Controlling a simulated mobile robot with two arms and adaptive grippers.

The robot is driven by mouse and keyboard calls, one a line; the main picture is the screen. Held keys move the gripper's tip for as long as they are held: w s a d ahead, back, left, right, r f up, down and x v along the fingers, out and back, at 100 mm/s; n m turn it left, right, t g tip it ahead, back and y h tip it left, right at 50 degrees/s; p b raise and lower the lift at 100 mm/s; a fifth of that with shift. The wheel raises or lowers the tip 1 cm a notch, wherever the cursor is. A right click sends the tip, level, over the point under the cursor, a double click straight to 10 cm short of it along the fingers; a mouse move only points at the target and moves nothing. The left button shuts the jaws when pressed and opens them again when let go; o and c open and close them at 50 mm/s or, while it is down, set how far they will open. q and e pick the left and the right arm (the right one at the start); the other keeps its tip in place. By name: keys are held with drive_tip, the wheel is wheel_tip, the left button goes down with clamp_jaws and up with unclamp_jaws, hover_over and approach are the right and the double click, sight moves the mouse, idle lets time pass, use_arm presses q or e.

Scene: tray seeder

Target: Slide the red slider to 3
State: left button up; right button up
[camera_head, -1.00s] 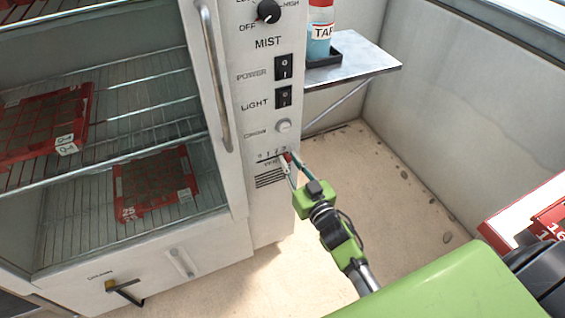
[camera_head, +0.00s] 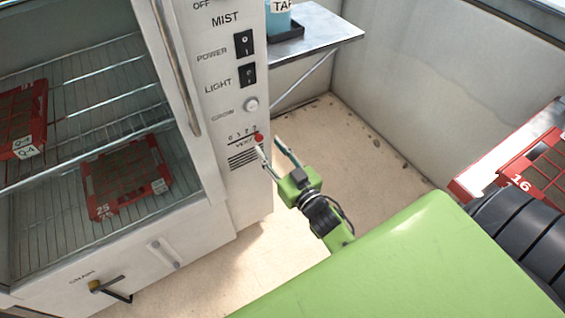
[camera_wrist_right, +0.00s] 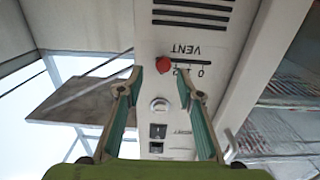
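The red slider (camera_head: 259,138) is a small red knob on the VENT scale of the white cabinet's front panel. It sits at the right end of its slot, by the 3. In the right wrist view, which is upside down, the slider (camera_wrist_right: 163,65) is at the slot's left end, past the 2. My right gripper (camera_head: 268,147) is open and empty, just in front of the slider. In the wrist view its fingers (camera_wrist_right: 160,75) stand apart on either side of the knob, and I see no contact. My left gripper is not in view.
Above the slider are the GROW button (camera_head: 251,104), the LIGHT switch (camera_head: 248,75) and the POWER switch (camera_head: 244,43). A metal side shelf (camera_head: 325,40) juts out right of the cabinet. The drain handle (camera_head: 108,286) is low on the left. Floor beside the cabinet is clear.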

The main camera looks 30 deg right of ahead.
drive_tip(key=s, duration=0.7)
drive_tip(key=shift+s+d, duration=0.2)
drive_tip(key=shift+s, duration=0.05)
